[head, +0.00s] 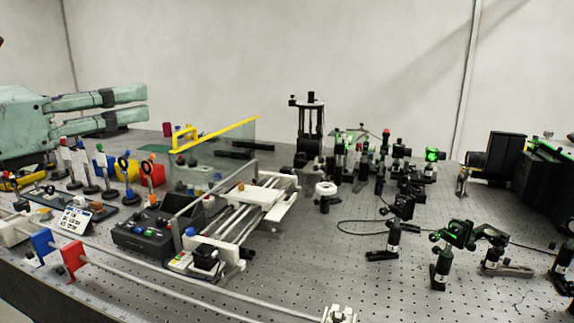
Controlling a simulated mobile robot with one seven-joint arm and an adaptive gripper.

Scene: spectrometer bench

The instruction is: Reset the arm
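My gripper (146,104) is at the left edge of the head view, pale green with two long fingers pointing right. The fingers are apart with a clear gap, and I see nothing held between them. It hangs above the back left part of the bench, over a row of small posts and holders. The rest of my arm is mostly out of view to the left.
The perforated optical bench (330,265) carries a white rail stage (262,190), a black control box (145,232), a yellow-edged clear panel (215,135), and several black optic mounts (440,270). A black tower (309,125) stands at the back. Front middle is fairly clear.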

